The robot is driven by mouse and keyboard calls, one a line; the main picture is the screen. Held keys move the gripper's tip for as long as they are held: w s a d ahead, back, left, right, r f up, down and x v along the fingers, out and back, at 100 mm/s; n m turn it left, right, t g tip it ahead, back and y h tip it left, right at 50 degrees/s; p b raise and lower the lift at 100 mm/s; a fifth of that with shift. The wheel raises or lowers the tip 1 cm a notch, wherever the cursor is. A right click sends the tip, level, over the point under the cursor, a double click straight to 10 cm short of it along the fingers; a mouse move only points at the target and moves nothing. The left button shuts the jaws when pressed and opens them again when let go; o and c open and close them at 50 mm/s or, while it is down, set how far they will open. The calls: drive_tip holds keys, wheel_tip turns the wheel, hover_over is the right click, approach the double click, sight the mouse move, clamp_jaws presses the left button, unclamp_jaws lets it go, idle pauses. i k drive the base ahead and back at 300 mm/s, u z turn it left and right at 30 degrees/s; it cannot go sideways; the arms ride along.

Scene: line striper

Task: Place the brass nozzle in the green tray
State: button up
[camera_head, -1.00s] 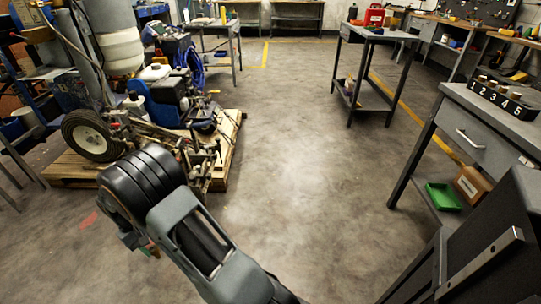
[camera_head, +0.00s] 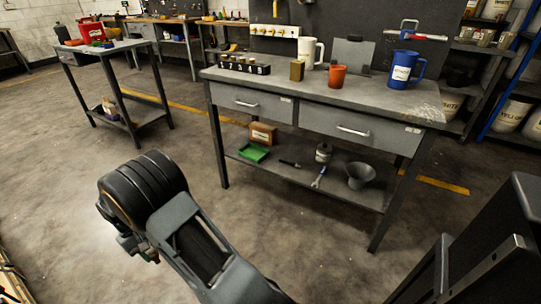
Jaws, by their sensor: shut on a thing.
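The green tray (camera_head: 254,152) lies on the lower shelf of the grey workbench, at the shelf's left end. It looks empty. My gripper (camera_head: 148,254) is at the lower left, mostly hidden behind my own arm. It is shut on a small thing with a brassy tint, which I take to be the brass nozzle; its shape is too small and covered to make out. The gripper is over open floor, well to the left of the bench and apart from the tray.
The workbench (camera_head: 300,87) carries a numbered rack (camera_head: 243,65), an orange cup (camera_head: 337,76) and a blue jug (camera_head: 402,70). A cardboard box (camera_head: 262,134) stands behind the tray; a grey funnel (camera_head: 361,176) is farther right. The floor before the bench is clear.

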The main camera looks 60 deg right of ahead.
sight(253, 153)
drive_tip(key=z, duration=1)
drive_tip(key=i, duration=1.65)
